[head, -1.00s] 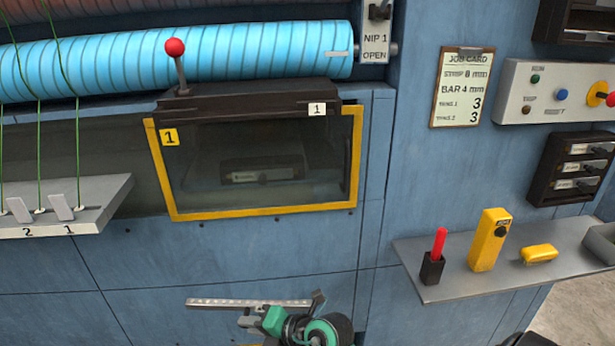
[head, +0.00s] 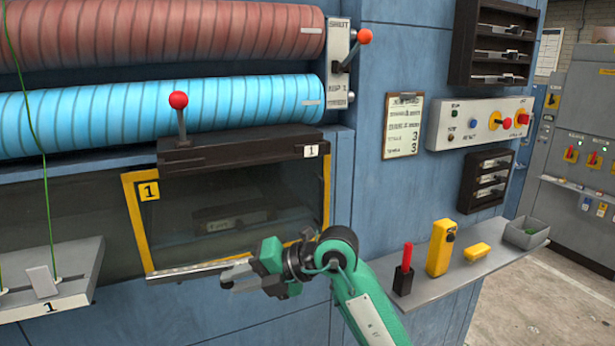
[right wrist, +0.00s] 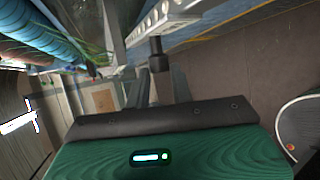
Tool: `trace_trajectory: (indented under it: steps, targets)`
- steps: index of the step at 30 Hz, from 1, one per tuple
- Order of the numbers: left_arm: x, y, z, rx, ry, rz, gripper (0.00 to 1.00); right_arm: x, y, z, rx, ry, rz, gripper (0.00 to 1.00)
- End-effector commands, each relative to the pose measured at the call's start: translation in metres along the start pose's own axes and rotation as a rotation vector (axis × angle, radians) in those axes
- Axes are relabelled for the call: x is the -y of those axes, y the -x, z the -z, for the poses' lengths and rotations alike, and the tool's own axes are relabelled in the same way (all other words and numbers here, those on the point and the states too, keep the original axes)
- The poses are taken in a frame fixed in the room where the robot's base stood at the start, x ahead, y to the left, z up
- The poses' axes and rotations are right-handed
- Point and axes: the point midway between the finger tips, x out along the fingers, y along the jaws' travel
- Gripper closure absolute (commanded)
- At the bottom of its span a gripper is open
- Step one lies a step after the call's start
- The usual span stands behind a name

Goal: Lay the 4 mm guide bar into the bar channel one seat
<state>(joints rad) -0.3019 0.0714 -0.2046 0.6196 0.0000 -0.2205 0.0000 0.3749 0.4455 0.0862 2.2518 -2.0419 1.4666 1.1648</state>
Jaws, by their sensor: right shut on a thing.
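My right gripper (head: 234,275) is shut on the guide bar (head: 185,271), a thin pale metal strip held roughly level and pointing left. The bar overlaps the lower yellow edge of guard 1 (head: 131,225) in the head view; whether they touch I cannot tell. Guard 1 is a yellow-framed clear window, standing down, with a dark top block carrying a red-knobbed lever (head: 179,101). Behind the window is a dim grey block with a label (head: 233,219); the channel seat itself is not clear. In the right wrist view a pale slotted strip, seemingly the bar (right wrist: 172,18), lies beyond the fingers. My left gripper is out of view.
A red roller (head: 170,32) and a blue roller (head: 170,105) lie above the guard. A grey ledge (head: 85,262) with green strands juts out at left. The right shelf (head: 440,281) holds a red-handled tool, yellow items and a grey bin. A job card (head: 403,125) hangs between.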

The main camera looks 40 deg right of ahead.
Motion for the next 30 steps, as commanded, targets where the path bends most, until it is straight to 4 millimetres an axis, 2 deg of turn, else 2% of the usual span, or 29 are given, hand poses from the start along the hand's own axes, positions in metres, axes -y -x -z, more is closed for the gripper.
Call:
trace_trajectory:
  steps: [1,5,9,15,18,21,24,30]
  targets:
    - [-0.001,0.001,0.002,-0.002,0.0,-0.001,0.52,-0.02,0.014,-0.007,-0.01,0.02,-0.006,1.0]
    - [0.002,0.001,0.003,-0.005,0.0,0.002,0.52,-0.06,0.048,-0.013,-0.056,0.04,-0.014,1.0]
    - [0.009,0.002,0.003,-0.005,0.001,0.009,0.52,-0.103,0.093,-0.014,-0.091,0.059,-0.024,1.0]
    - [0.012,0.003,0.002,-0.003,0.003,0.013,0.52,-0.148,0.163,-0.004,-0.111,0.066,-0.027,1.0]
    - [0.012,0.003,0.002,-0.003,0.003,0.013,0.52,-0.162,0.191,0.003,-0.108,0.062,-0.026,1.0]
    - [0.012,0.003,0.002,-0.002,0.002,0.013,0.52,-0.169,0.209,0.008,-0.105,0.057,-0.024,1.0]
    - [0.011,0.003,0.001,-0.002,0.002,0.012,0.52,-0.172,0.218,0.011,-0.103,0.053,-0.024,1.0]
    - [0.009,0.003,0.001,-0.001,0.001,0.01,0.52,-0.173,0.22,0.012,-0.104,0.051,-0.024,1.0]
